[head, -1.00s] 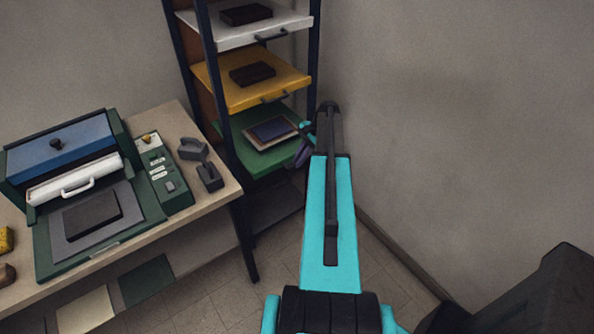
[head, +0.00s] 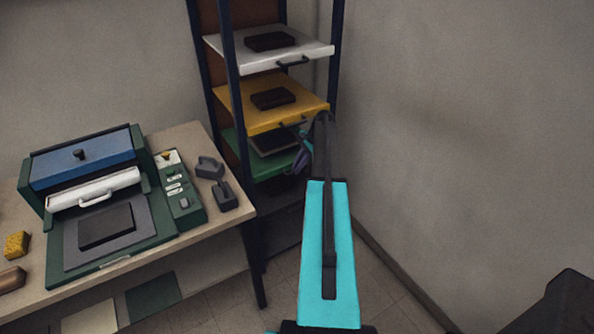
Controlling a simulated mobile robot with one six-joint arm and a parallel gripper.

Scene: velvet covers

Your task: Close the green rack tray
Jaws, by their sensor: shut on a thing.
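The green rack tray (head: 270,166) is low in the dark-framed rack, below the yellow tray. It carries a flat, book-like item (head: 272,143), partly hidden by the yellow tray above. The green tray's front edge sits a little behind the yellow tray's front. My gripper (head: 301,160) is at the right end of the green tray's front, shut on its handle. My turquoise arm reaches up to it, and the handle itself is mostly hidden.
The yellow tray (head: 290,120) and the white tray (head: 312,52) stick out above, each with a dark block. A table (head: 228,222) with a green press (head: 60,255) stands to the left. A grey wall bounds the right.

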